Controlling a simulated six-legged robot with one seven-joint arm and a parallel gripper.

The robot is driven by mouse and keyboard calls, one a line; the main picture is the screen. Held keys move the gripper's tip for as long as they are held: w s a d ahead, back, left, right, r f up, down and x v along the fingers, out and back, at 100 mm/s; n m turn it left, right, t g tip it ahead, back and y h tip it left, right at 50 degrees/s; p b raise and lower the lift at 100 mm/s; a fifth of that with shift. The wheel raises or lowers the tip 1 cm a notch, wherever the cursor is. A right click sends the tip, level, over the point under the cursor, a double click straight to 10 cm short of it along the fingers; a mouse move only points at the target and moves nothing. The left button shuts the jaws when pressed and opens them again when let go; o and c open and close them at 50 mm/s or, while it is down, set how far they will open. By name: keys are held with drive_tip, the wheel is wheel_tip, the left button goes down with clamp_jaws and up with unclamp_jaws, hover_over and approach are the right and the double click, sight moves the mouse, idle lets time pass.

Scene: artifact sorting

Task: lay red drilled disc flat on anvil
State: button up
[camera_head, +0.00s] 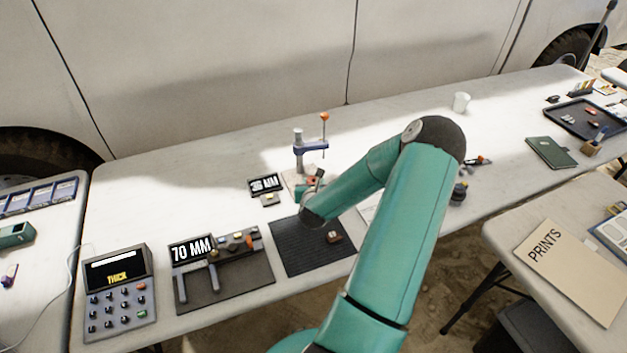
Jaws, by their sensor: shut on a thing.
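My gripper (315,179) is at the far side of the dark mat, beside the gauge stand. It is small and partly hidden by my own wrist. It is shut on a small red thing (312,182), which looks like the red drilled disc. Its hole and exact tilt cannot be made out. The gauge stand (310,147) has a grey post, a blue arm and an orange-tipped lever. Its pale base (291,178), where the anvil seems to be, is partly covered by my gripper. I cannot tell whether the disc touches the anvil.
A "36 MM" display (265,184) stands left of the stand. A "70 MM" gauge (222,268) and a "THICK" keypad (119,298) are front left. A dark ribbed mat (300,259) holds a small brown piece (333,237).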

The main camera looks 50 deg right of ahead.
drive_tip(key=shift+f, duration=0.6)
idle(0.4)
drive_tip(key=o, duration=1.1)
